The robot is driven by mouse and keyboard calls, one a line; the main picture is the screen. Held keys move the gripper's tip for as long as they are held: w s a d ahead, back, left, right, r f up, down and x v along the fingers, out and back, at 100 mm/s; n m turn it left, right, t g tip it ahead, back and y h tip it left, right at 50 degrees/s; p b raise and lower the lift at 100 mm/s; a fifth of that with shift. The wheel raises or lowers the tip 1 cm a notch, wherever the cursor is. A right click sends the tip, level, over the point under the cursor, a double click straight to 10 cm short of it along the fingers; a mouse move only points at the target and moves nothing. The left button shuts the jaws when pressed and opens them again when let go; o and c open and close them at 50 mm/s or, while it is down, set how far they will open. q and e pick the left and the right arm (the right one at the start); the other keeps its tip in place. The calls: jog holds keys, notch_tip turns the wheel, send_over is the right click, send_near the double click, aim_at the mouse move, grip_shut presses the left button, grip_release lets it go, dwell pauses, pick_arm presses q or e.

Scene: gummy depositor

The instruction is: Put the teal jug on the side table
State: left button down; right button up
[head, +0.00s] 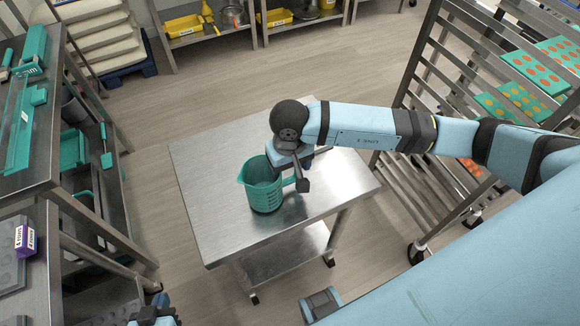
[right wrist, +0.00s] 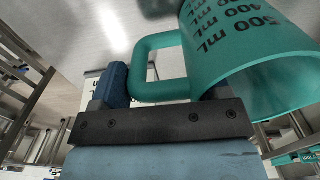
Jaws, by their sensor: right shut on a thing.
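The teal jug (head: 263,187) is upright over the steel side table (head: 205,160), near its middle; I cannot tell whether its base touches the top. My right gripper (head: 303,172) is shut on the jug's handle, on the jug's right side. In the right wrist view the handle (right wrist: 157,45) passes between the dark blue fingers (right wrist: 160,90), and the jug wall (right wrist: 235,50) shows black mL marks.
A steel workbench (head: 50,120) with teal items stands at the left. A tall rack (head: 430,120) with teal trays of orange gummies stands at the right. Shelves with yellow bins (head: 184,26) are at the back. Most of the side table's top is clear.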

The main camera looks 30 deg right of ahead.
jog(key=shift+f, duration=0.45)
jog(key=shift+f+b, duration=0.25)
jog(key=shift+b, duration=0.05)
jog(key=o, duration=1.4)
jog(key=shift+r, duration=0.1)
jog(key=shift+r+p, duration=0.2)
jog(key=shift+p, duration=0.1)
notch_tip(320, 180, up, 12)
jog(key=shift+f+b, duration=0.1)
jog(key=shift+b, duration=0.55)
